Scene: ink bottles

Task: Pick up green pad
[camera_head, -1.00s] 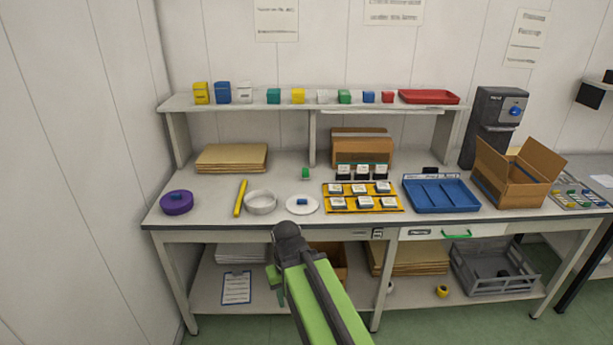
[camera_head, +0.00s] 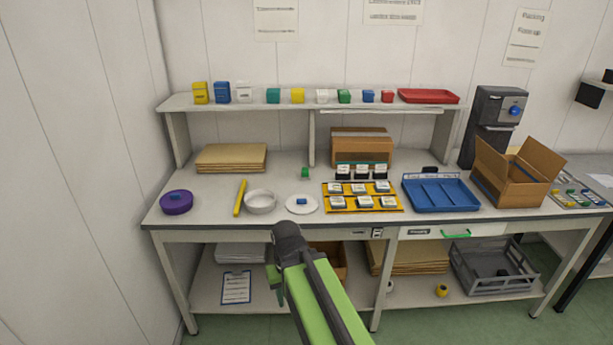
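A small green block (camera_head: 305,172), which may be the green pad, stands on the table behind the white saucer. A green box (camera_head: 344,96) and a teal box (camera_head: 273,96) stand on the raised shelf. My arm reaches up from the bottom of the view, in front of the table's front edge. My gripper (camera_head: 274,281) shows only in part beside the arm's dark joint, below the tabletop level. It is well apart from the small green block. Its fingers are too hidden to tell whether they are open.
A white saucer (camera_head: 315,206) with a blue block, a white dish (camera_head: 260,210), a yellow stick (camera_head: 240,198) and a purple round container (camera_head: 176,209) stand near the front edge. A yellow tray (camera_head: 328,211) of ink bottles and a blue tray (camera_head: 440,207) lie to the right.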

